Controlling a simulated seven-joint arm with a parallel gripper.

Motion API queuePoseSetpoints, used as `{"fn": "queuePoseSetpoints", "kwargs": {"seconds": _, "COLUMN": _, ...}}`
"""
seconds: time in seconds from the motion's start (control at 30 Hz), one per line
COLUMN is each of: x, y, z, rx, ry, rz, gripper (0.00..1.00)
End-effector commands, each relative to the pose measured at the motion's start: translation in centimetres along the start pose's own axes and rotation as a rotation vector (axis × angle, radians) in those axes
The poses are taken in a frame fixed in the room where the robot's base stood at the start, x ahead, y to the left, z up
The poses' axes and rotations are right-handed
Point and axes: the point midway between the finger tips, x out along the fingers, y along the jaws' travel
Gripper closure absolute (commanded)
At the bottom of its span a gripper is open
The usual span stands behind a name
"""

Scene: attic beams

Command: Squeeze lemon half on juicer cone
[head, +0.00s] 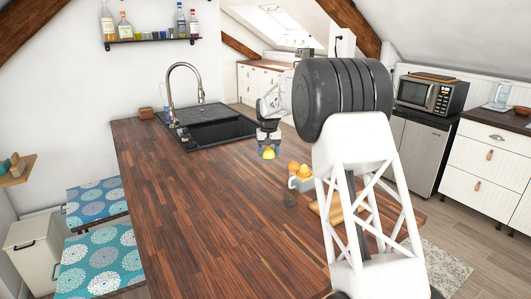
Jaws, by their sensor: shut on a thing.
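My gripper (268,148) is in the middle of the head view, pointing down above the wooden counter. It is shut on the yellow lemon half (268,154), whose lower part shows below the fingers. The juicer (301,184) is a small pale vessel with an orange-yellow top, standing on the counter to the right of and nearer than the gripper. The lemon half is apart from the juicer. The juicer's cone is too small to make out clearly, and my arm stands close to its right side.
An orange fruit (293,166) shows beside the juicer's top. A wooden board (334,211) is partly hidden behind my arm. The sink (208,127) is at the back. The counter's left and front (190,220) are clear.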

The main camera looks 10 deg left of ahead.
Motion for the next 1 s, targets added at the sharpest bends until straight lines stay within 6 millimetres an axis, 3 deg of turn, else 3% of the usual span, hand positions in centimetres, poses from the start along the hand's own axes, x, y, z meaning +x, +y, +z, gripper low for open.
{"fn": "queuePoseSetpoints", "kwargs": {"seconds": 0.6, "x": -5.1, "y": 11.8, "z": 7.3, "rx": 0.002, "ry": 0.001, "rz": -0.002, "gripper": 0.61}}
{"fn": "queuePoseSetpoints", "kwargs": {"seconds": 0.8, "x": -5.6, "y": 13.2, "z": 8.4, "rx": 0.000, "ry": 0.000, "rz": -0.002, "gripper": 0.61}}
{"fn": "queuePoseSetpoints", "kwargs": {"seconds": 1.0, "x": -5.7, "y": 13.4, "z": 8.5, "rx": 0.000, "ry": 0.001, "rz": -0.002, "gripper": 0.61}}
